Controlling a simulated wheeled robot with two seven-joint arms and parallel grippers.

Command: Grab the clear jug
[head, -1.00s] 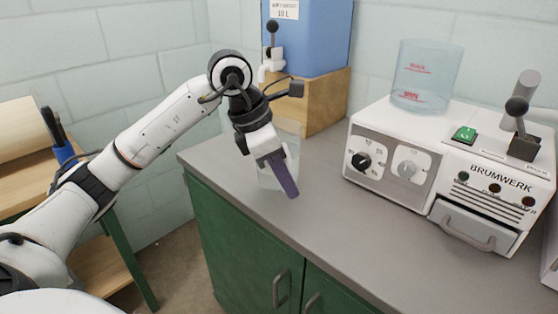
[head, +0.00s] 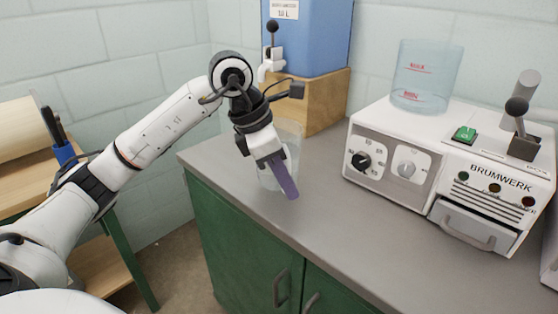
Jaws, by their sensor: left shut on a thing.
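The clear jug (head: 266,178) stands upright on the grey counter, below the tap of the blue water container. My left gripper (head: 284,182) comes down over it from above, with its purple fingers at the jug. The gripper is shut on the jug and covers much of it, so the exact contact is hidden. My right gripper is not in view.
The blue container (head: 325,35) with a tap (head: 270,63) sits on a wooden block (head: 325,103) behind the jug. The white BRUMWERK machine (head: 455,160) with a clear tank (head: 426,76) stands at right. The counter's front (head: 300,215) is bare.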

